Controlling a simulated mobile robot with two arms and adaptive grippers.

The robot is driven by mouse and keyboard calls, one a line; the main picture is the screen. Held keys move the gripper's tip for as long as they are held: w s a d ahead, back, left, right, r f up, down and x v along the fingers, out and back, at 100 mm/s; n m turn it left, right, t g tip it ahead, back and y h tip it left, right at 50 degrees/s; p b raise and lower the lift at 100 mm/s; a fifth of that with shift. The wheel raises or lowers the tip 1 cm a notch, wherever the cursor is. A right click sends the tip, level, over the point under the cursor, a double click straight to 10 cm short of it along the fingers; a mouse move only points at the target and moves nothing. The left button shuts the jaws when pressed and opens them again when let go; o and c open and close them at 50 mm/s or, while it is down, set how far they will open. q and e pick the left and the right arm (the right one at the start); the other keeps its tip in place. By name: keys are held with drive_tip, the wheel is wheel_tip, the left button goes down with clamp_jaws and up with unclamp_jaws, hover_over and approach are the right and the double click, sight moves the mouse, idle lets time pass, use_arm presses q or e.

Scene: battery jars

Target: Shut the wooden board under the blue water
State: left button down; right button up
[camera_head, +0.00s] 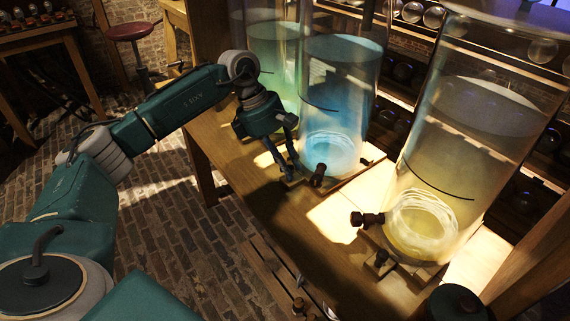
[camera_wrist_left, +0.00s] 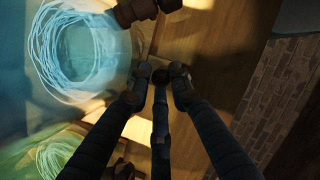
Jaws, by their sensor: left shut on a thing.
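The tall glass jar of blue water (camera_head: 338,100) stands on the wooden bench in the head view. It also shows in the left wrist view (camera_wrist_left: 85,55) at the upper left. A dark tap (camera_head: 318,176) sticks out from its base. The wooden board (camera_head: 291,182) under it shows only in part at the jar's near edge. My left gripper (camera_head: 291,170) points down at this edge, left of the tap. In the left wrist view its fingertips (camera_wrist_left: 161,80) are shut on a small dark knob between them. The gripper hides part of the board.
A jar of green water (camera_head: 274,65) stands behind my left gripper. A larger yellow jar (camera_head: 465,145) with dark taps (camera_head: 367,218) stands at the right. The bench's front edge drops to a brick floor (camera_head: 170,240). A red stool (camera_head: 133,32) stands far left.

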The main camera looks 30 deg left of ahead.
use_arm(q)
drive_tip(key=c, duration=1.6)
unclamp_jaws()
drive_tip(key=shift+w+d+r, duration=0.1)
drive_tip(key=shift+w+d, duration=0.05)
drive_tip(key=shift+d, duration=0.1)
drive_tip(key=shift+c, duration=0.2)
drive_tip(key=shift+a+r, duration=0.25)
drive_tip(key=shift+r, duration=0.1)
drive_tip(key=v, duration=1.1)
